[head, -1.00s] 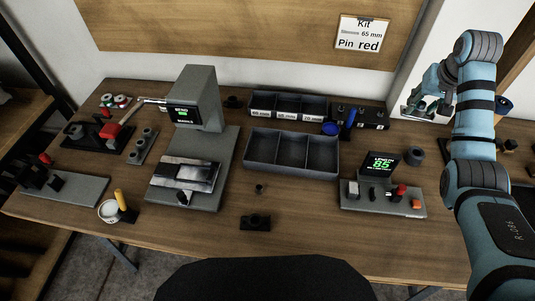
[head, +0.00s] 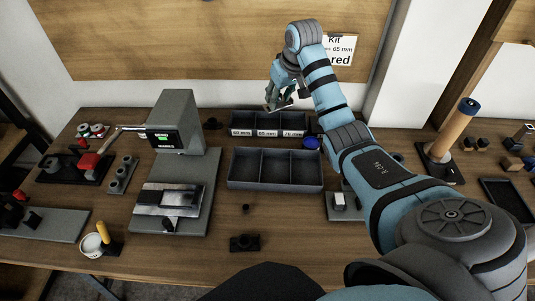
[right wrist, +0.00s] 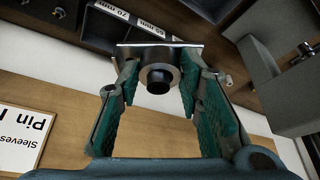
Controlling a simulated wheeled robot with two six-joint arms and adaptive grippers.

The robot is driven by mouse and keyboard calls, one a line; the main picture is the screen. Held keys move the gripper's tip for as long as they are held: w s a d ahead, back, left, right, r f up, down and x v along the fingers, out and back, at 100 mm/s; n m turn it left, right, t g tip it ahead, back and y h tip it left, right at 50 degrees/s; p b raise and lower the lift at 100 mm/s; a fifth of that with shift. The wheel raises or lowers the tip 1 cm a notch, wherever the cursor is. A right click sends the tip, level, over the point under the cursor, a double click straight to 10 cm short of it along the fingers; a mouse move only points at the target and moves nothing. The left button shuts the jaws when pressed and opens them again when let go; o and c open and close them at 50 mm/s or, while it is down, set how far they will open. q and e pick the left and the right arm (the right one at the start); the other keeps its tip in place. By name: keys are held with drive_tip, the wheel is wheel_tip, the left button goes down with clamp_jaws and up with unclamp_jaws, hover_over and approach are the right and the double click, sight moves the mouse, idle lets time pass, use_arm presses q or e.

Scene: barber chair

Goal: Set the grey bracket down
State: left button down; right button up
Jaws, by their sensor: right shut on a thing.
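The grey bracket (right wrist: 160,70), a flat plate with a round boss and a dark centre, is held between the green-padded fingers of my right gripper (right wrist: 161,100) in the right wrist view. In the head view my right gripper (head: 279,96) hangs in the air above the labelled bins at the back of the table, in front of the wall board. The bracket is small and partly covered by the fingers there. My left gripper is not in view.
The wooden table (head: 285,235) has free room at its front middle. A grey press (head: 183,130) stands left of an empty three-part tray (head: 275,184). A small black fixture (head: 245,243) lies in front. A wooden post (head: 447,137) stands at right.

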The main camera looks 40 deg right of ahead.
drive_tip(key=s+a+f+n+g+y+b, duration=0.1)
drive_tip(key=s+a+f+n+y+b, duration=0.25)
drive_tip(key=n, duration=0.65)
drive_tip(key=n+b, duration=0.2)
drive_tip(key=b, duration=0.5)
hover_over(272, 172)
drive_tip(key=s+d, duration=0.1)
drive_tip(key=s, duration=0.1)
wheel_tip(272, 172, down, 7)
drive_tip(key=shift+g+y, duration=0.3)
drive_tip(key=shift+y, duration=0.05)
drive_tip(key=f, duration=0.7)
drive_tip(key=f+b, duration=0.1)
drive_tip(key=f, duration=0.3)
drive_tip(key=shift+w+d+f, duration=0.2)
drive_tip(key=shift+w+f, duration=0.05)
drive_tip(key=shift+w, duration=0.05)
drive_tip(key=o, duration=1.3)
drive_tip(key=shift+c, duration=0.2)
